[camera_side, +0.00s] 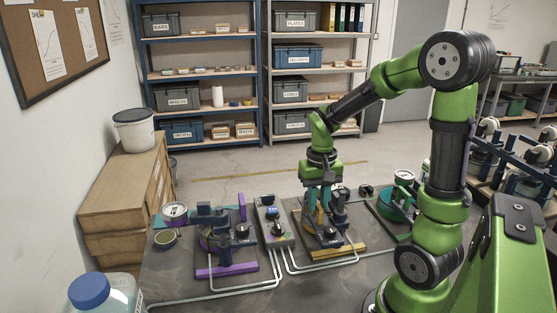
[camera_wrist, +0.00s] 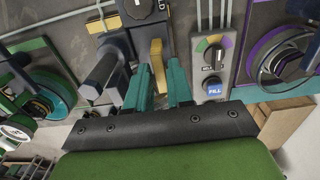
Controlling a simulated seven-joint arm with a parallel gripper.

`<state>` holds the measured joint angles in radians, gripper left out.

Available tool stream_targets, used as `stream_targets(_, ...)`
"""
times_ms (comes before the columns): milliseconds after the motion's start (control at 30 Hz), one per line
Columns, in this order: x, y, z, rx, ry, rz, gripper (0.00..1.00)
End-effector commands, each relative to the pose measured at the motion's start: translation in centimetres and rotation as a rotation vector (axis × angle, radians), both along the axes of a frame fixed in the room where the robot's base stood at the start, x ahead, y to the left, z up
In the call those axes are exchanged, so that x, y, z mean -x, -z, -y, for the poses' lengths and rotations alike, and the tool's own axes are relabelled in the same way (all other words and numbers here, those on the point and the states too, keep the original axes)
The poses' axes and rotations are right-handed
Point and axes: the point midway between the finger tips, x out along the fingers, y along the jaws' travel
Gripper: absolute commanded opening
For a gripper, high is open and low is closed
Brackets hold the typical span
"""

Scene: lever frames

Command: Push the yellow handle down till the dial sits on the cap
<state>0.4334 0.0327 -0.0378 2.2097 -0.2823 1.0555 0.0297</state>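The yellow handle (camera_wrist: 157,55) shows in the wrist view at the fingertips, in line with the gap between the fingers. In the side view it is mostly hidden by the gripper. My gripper (camera_side: 318,207) has teal fingers and points down over the right-hand lever frame, which has a yellow bar (camera_side: 345,251) at its front. In the wrist view the fingers of my gripper (camera_wrist: 161,75) stand apart. I cannot tell whether they touch the handle. A dark round dial (camera_wrist: 140,8) shows at the top of the wrist view. I cannot make out the cap under it.
A similar frame with a purple bar (camera_side: 228,270) stands to the left. A control box (camera_side: 272,222) with a blue FILL button (camera_wrist: 214,87) sits between the two. Pale pipes run along the front of the table (camera_side: 190,265). A green-ringed unit (camera_wrist: 45,92) stands on the other side.

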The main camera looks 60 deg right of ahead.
Motion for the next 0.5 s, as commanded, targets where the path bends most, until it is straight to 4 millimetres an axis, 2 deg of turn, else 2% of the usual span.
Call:
stream_targets(33,0.0,0.0,0.0,0.001,-0.001,0.001,0.3)
stream_targets(100,0.0,-0.1,0.0,0.001,-0.001,0.001,0.38)
stream_targets(367,0.0,-0.2,0.0,0.001,-0.001,0.003,0.38)
stream_targets(500,-0.1,-1.2,0.1,0.003,-0.001,0.006,0.38)
